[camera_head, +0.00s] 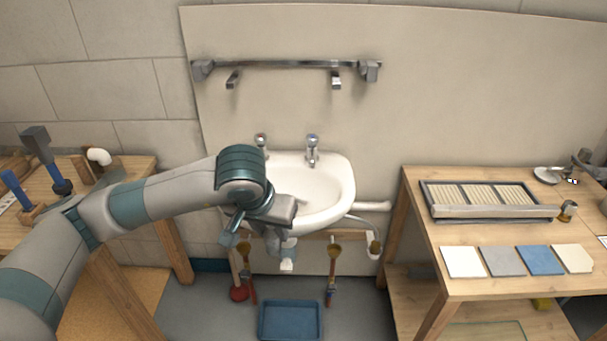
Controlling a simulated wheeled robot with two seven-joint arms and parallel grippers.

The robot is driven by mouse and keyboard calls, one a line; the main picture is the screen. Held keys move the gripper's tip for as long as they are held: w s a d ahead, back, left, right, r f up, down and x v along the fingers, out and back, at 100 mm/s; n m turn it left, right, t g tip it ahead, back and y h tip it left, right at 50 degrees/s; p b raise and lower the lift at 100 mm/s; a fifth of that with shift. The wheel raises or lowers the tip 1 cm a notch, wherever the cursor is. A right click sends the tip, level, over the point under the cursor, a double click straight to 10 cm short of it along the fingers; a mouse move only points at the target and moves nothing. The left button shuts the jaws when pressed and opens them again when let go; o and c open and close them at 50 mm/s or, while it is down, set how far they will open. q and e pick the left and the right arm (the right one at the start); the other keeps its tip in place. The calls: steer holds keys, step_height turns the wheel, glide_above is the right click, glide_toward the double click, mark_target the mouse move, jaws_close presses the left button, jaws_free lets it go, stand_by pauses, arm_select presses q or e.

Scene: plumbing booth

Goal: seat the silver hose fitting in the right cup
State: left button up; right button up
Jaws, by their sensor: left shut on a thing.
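My left gripper (254,232) is in front of the sink's lower left side, pointing down, and is shut. The silver hose fitting cannot be made out clearly; the thing in the jaws is mostly hidden by the hand and looks to be this fitting. Below the sink, a brass-coloured cup (333,249) stands on top of the right-hand pipe, upright and uncovered. A similar left cup (244,249) is just below and beside my gripper, partly hidden. The right cup is to the right of my gripper, apart from it. My right gripper is not in view.
The white sink (335,200) overhangs the cups, with a pale drain part (287,265) between them. Wooden benches stand left and right; the right one (465,288) holds tiles and a slatted tray.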

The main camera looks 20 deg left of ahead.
arm_select(q)
steer(key=s+f, duration=0.3)
steer(key=f, duration=0.8)
steer(key=shift+s+f, duration=0.2)
